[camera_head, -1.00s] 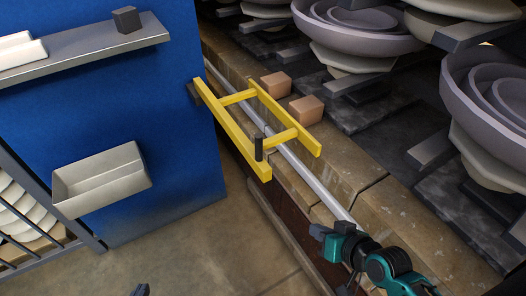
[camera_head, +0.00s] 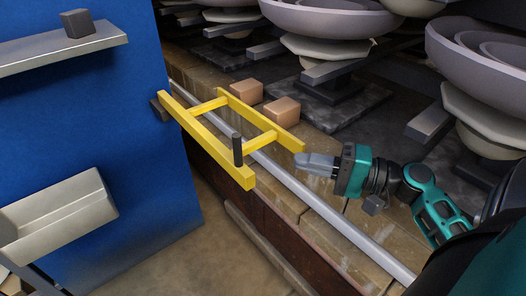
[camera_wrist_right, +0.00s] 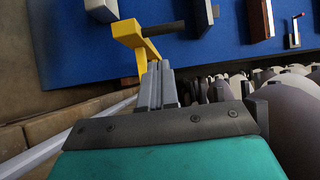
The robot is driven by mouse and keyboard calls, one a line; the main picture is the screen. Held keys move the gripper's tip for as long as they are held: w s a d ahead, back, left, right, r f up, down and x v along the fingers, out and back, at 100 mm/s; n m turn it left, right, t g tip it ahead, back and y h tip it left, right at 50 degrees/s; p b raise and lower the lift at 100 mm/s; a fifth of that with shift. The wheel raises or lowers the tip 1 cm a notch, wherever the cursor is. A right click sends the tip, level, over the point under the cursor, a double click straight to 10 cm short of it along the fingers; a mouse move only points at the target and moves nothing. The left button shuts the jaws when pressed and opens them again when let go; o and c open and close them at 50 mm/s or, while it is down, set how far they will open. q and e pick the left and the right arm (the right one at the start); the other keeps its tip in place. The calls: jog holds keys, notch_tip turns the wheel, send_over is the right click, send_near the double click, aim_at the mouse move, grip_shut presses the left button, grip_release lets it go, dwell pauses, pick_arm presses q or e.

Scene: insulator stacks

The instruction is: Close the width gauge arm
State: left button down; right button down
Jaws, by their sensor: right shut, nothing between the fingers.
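The width gauge arm is a yellow ladder-like frame (camera_head: 205,134) in the head view. It juts out from the edge of the blue panel (camera_head: 110,150), with a dark mount at its panel end. A black upright handle (camera_head: 237,150) stands near its outer end. My right gripper (camera_head: 302,160) is shut and empty, its grey fingers pointing left just beside the frame's outer right corner. In the right wrist view the fingers (camera_wrist_right: 157,68) point at the yellow frame (camera_wrist_right: 132,35) with its black handle (camera_wrist_right: 165,28); I cannot tell whether they touch. My left gripper is out of view.
A grey rail (camera_head: 325,208) runs below the frame along a stone ledge. Two tan blocks (camera_head: 282,110) sit on the ledge behind the frame. Stacks of large grey bowl-shaped insulators (camera_head: 320,18) fill the back right. A metal shelf (camera_head: 60,50) and a tray (camera_head: 60,215) project from the panel.

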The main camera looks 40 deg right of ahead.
jog(key=x, duration=0.9)
jog(key=shift+w+a, duration=0.3)
